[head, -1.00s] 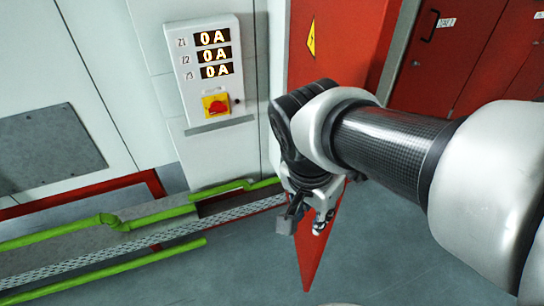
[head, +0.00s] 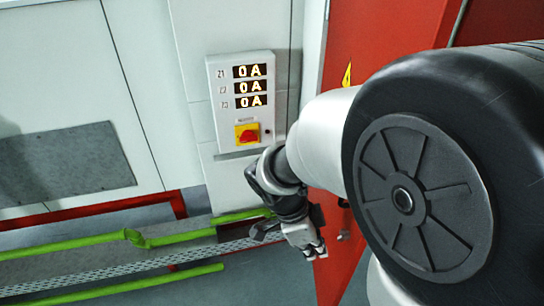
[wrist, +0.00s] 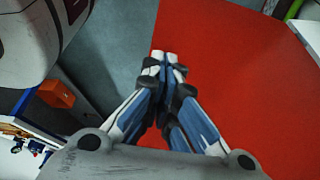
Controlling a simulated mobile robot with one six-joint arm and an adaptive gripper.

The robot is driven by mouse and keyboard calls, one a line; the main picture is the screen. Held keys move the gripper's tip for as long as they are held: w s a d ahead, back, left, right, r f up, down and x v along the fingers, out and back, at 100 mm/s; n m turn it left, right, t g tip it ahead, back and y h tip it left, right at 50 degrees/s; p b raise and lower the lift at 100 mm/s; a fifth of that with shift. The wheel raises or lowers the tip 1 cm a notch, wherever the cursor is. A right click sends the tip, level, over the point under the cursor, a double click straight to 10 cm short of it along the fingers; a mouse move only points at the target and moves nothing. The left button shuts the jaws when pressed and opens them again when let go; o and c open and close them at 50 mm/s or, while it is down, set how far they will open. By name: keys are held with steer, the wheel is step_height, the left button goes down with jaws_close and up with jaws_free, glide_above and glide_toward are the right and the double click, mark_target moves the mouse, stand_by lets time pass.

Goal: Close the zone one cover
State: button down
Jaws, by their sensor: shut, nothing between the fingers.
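A tall red panel (head: 385,30) with a yellow warning sign (head: 347,75) stands at an angle right of the control box. I take it for the zone one cover, but no label on it is readable. My arm hides its middle, and its lower part shows below my gripper. My gripper (head: 312,250) hangs by the panel's lower left part. In the wrist view, my gripper (wrist: 165,58) has its fingertips together with nothing between them. The red panel (wrist: 245,80) fills the right side there, behind the fingers. Whether they touch it, I cannot tell.
A grey wall box (head: 226,120) shows 0 A on all three displays and has a red and yellow switch (head: 247,133). Green pipes (head: 60,249) and a mesh belt (head: 190,257) run low along the left. An orange block (wrist: 57,94) shows in the wrist view.

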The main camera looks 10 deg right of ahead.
steer(key=d, duration=0.1)
steer(key=d+f, duration=0.1)
steer(key=d, duration=0.1)
steer(key=s+d+f+b, duration=0.1)
steer(key=shift+d+f, duration=0.15)
steer(key=shift+d, duration=0.2)
steer(key=shift+d, duration=0.15)
